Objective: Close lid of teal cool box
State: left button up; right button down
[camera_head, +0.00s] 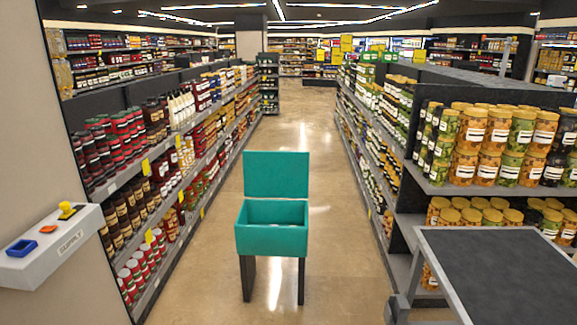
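The teal cool box (271,240) stands in the aisle straight ahead, on dark legs. Its lid (276,174) is up, standing upright at the back edge of the box. The box is open, and its inside shows as a plain teal hollow with nothing visible in it. Neither of my grippers shows in the head view.
Stocked shelves line the aisle on the left (165,187) and right (372,150). A white wall ledge (50,250) with small coloured items is at the left. A dark-topped cart or table (505,275) stands at the front right. The floor (340,270) around the box is clear.

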aim_at(270, 174)
jog(key=i+u, duration=0.1)
jog(key=i, duration=0.45)
jog(key=i+l+u, duration=0.15)
jog(key=i, duration=0.35)
jog(key=i+l+u, duration=0.1)
jog(key=i, duration=0.45)
jog(key=i+l+u, duration=0.15)
jog(key=i, duration=0.35)
